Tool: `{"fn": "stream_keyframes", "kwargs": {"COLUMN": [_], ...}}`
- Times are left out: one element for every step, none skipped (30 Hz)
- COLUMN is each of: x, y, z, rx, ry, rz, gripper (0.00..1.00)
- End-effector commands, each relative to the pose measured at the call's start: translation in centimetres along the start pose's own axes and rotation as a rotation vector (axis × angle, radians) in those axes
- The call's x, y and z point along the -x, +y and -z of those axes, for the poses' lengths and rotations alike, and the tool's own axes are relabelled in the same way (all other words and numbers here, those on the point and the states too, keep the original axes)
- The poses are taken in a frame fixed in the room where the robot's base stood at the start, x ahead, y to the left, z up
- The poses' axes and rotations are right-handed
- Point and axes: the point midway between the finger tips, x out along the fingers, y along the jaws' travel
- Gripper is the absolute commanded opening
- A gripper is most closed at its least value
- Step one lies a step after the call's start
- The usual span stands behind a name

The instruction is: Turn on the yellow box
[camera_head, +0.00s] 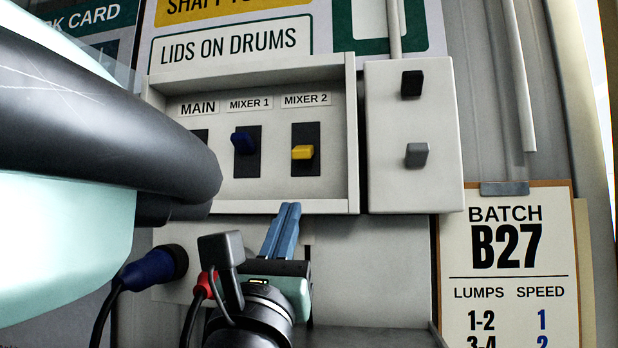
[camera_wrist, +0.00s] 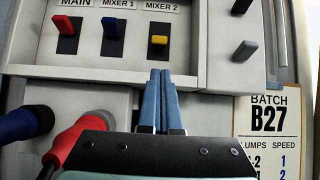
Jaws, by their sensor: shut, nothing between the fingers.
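The yellow switch (camera_head: 302,152) sits on a dark plate under the MIXER 2 label in the grey switch panel. In the wrist view the yellow switch (camera_wrist: 159,40) sits lower on its plate than the red and blue switches do on theirs. My gripper (camera_head: 290,207) has its blue fingers shut together, with nothing between them. The fingertips (camera_wrist: 160,72) point up at the panel's lower edge, below the yellow switch and apart from it in the picture.
A blue switch (camera_head: 243,143) is left of the yellow one, and a red switch (camera_wrist: 67,25) is further left. A raised frame (camera_head: 280,206) borders the panel. A side box (camera_head: 390,188) has black and grey knobs. Blue and red plugs hang below left; a BATCH B27 clipboard (camera_head: 510,285) hangs right.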

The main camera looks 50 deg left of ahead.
Motion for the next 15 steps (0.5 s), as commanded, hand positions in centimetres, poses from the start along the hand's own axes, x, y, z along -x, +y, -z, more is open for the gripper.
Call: {"fn": "stream_keyframes", "kwargs": {"x": [0.0,0.0,0.0,0.0,0.0,-0.1,-0.1,-0.3,-0.6,-0.9,-1.3,-1.9,-2.4,-3.0,-3.8], "y": [0.0,0.0,0.0,0.0,0.0,-0.1,-0.1,-0.1,-0.1,-0.1,-0.1,-0.1,-0.1,-0.1,-0.1], "z": [0.0,0.0,0.0,0.0,0.0,0.0,-0.1,-0.1,-0.1,-0.2,-0.2,-0.3,-0.3,-0.4,-0.4], "rx": [0.001,0.002,0.003,0.003,0.004,0.004,0.005,0.005,0.005,0.005,0.006,0.006,0.005,0.004,0.005], "ry": [0.0,0.0,0.0,0.0,0.0,0.0,0.0,0.0,0.0,0.0,0.0,0.0,0.0,0.0,0.0], "rz": [0.0,0.0,0.0,0.0,0.001,0.001,0.001,0.0,0.0,0.001,0.002,0.002,0.002,0.001,0.002], "gripper": [0.0,0.0,0.0,0.0,0.0,0.0,0.0,0.0,0.0,0.0,0.0,0.0,0.0,0.0,0.0]}}
